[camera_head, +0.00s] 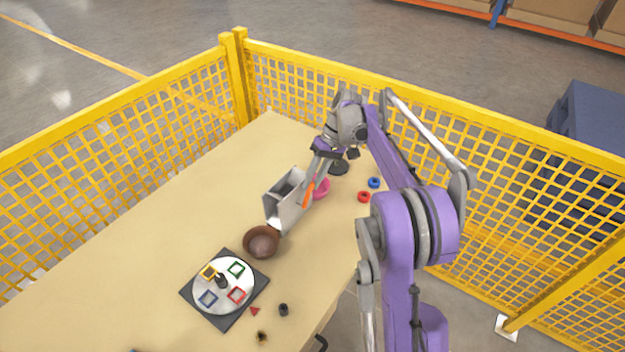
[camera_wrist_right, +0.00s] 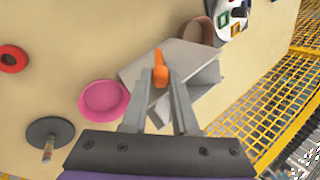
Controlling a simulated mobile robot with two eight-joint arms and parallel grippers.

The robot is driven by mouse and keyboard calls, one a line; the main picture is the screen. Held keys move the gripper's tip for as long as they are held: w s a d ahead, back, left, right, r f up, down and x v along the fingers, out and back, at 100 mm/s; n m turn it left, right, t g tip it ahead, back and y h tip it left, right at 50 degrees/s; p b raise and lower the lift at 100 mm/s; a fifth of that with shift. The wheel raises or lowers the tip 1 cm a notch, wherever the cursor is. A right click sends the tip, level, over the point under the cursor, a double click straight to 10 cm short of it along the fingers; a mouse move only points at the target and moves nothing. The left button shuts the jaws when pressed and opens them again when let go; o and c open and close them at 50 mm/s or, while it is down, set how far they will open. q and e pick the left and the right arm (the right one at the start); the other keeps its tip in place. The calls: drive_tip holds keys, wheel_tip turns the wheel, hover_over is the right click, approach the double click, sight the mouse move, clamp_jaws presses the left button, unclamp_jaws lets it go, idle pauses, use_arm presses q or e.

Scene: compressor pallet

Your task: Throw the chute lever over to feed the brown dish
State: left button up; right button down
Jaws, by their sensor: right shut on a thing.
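The grey chute (camera_head: 283,212) stands on the table between the brown dish (camera_head: 262,242) and the pink dish (camera_head: 322,188). Its orange lever (camera_head: 308,194) is on the side facing my arm. My right gripper (camera_head: 313,179) reaches down to it and is shut on the lever. In the right wrist view the orange lever (camera_wrist_right: 160,72) sits between the two fingers (camera_wrist_right: 161,84), in front of the grey chute (camera_wrist_right: 199,60). The brown dish (camera_wrist_right: 199,32) is partly hidden behind the chute there, and the pink dish (camera_wrist_right: 104,99) lies to the left. My left gripper is out of view.
A dark plate with a white disc (camera_head: 224,284) and coloured square frames lies near the brown dish. A red ring (camera_head: 363,197), a blue ring (camera_head: 374,183) and a dark round base (camera_head: 339,167) are near my right arm. Yellow mesh fencing (camera_head: 480,145) borders the table.

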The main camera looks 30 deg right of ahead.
drive_tip(key=c, duration=1)
unclamp_jaws()
drive_tip(key=p+v, duration=0.1)
drive_tip(key=v, duration=0.9)
drive_tip(key=shift+d+r, duration=0.25)
drive_tip(key=shift+r, duration=0.1)
drive_tip(key=s+a+h, duration=0.2)
drive_tip(key=s+a, duration=0.2)
drive_tip(key=a, duration=0.5)
drive_tip(key=s+a+f+t+h, duration=0.1)
drive_tip(key=s+a+f+t, duration=0.1)
drive_tip(key=s+a+f, duration=0.2)
drive_tip(key=s+a+f+n+t+h, duration=0.1)
drive_tip(key=s+a+f, duration=0.3)
drive_tip(key=s, duration=0.6)
drive_tip(key=s+a+f+t+h, duration=0.1)
drive_tip(key=s+a+f+t, duration=0.1)
drive_tip(key=s+a+f, duration=0.3)
drive_tip(key=shift+s+t+h, duration=0.3)
drive_tip(key=shift+s+h, duration=0.1)
drive_tip(key=shift+s, duration=0.75)
